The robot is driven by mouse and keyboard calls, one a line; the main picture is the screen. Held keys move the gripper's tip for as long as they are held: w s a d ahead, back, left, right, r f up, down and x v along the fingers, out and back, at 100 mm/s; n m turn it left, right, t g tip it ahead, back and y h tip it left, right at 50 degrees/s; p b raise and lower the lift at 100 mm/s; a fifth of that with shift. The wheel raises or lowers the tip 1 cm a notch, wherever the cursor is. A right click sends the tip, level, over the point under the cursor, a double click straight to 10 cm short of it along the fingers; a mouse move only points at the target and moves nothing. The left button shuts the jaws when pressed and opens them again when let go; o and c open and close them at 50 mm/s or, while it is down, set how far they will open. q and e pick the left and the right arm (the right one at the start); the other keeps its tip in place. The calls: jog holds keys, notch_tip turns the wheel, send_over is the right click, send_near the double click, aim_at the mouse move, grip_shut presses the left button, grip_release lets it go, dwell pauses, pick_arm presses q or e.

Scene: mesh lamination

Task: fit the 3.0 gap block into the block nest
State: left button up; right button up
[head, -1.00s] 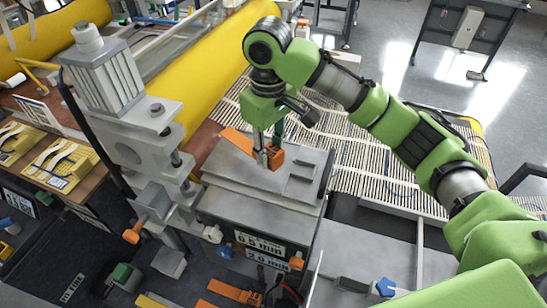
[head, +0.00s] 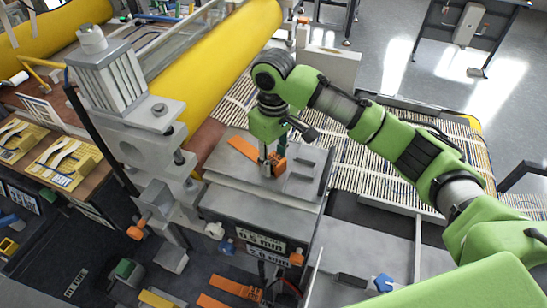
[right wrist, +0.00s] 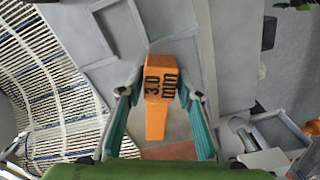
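The 3.0 gap block (head: 279,165) is orange, with a thin tongue pointing up-left in the head view. In the right wrist view the block (right wrist: 160,85) shows its "3.0 mm" marking, between the fingertips. My right gripper (head: 267,169) points down over a grey plated fixture (head: 225,160). Its teal-padded fingers (right wrist: 161,92) look closed against the block's two sides. A grey frame with raised edges, likely the block nest (head: 304,168), lies just right of the block. Whether the block touches the surface below is hidden. My left gripper is not in view.
More orange gap blocks (head: 236,288) lie below the fixture, near "0.5 mm" and "2.0 mm" labels (head: 262,241). A grey press column (head: 150,130) stands close on the left. A yellow roll (head: 220,65) and slatted mesh bed (head: 370,170) lie behind.

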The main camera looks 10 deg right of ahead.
jog(key=shift+o, duration=0.3)
jog(key=shift+r, duration=0.15)
notch_tip(320, 180, up, 10)
jog(key=shift+r+b, duration=0.25)
jog(key=shift+b, duration=0.45)
jog(key=shift+r, duration=0.75)
